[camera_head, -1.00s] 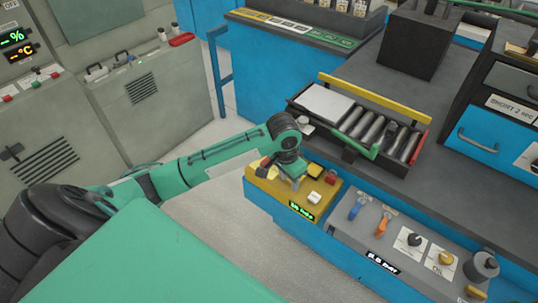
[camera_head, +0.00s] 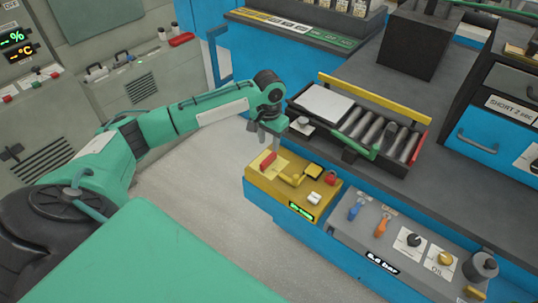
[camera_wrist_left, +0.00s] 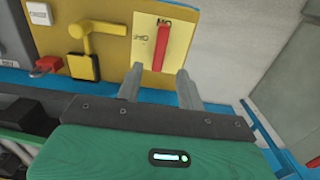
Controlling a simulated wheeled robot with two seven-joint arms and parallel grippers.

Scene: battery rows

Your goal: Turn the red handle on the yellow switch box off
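The yellow switch box (camera_head: 262,183) stands on the near edge of the blue bench. Its red handle (camera_head: 268,160) sits on a pale plate at the box's far left corner. In the left wrist view the red handle (camera_wrist_left: 162,47) stands upright in the picture, its top end by a label that looks like an upside-down ON; another small label lies to its left. My left gripper (camera_head: 263,138) is just above and beyond the handle. In the wrist view its fingers (camera_wrist_left: 160,88) are apart, empty, and the handle shows beyond the gap between them. My right gripper is out of view.
The box also carries a yellow lever (camera_wrist_left: 90,38), a red padlock (camera_wrist_left: 48,66) and a white button (camera_wrist_left: 40,11). A battery tray (camera_head: 365,125) lies behind the box. A grey panel with knobs (camera_head: 415,240) is to the right. Open floor lies left of the box.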

